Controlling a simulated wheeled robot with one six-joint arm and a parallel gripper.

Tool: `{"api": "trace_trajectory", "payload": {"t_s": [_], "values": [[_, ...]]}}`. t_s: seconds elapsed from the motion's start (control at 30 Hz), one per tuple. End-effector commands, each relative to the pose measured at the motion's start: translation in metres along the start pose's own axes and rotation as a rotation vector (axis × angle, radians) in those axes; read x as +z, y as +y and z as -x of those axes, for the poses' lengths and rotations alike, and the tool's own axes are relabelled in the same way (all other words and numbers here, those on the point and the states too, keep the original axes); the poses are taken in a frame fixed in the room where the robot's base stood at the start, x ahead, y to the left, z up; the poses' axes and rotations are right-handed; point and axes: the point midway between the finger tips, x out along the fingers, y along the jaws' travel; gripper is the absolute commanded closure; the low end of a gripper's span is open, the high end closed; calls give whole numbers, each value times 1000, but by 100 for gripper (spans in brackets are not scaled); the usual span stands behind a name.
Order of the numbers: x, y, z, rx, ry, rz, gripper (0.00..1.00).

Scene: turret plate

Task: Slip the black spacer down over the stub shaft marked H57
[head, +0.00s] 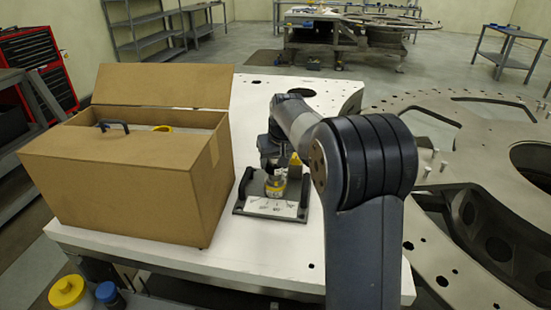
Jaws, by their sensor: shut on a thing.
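A dark fixture plate (241,209) with a handle on each side lies on the white table. A pale label sheet lies along its front edge, with marks too small to read, so I cannot pick out H57. A short upright post with a yellow band (275,189) stands on the plate. My gripper (272,165) points down right above this post, shut on a small dark piece, which fits the black spacer. The piece blends with the dark jaws, and I cannot tell whether it touches the post. My arm hides the plate's right rear part, where another yellow-marked piece (295,160) partly shows.
A large open cardboard box (120,185) stands close to the plate's left, its flap raised. A big round metal plate (455,125) with holes and pegs lies to the right. The white table (190,256) is clear in front of the fixture.

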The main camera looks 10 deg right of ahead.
Motion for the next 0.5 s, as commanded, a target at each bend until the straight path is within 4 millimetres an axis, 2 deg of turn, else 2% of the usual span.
{"api": "trace_trajectory", "payload": {"t_s": [0.5], "values": [[10,0,-23,0,-1,0,70]]}}
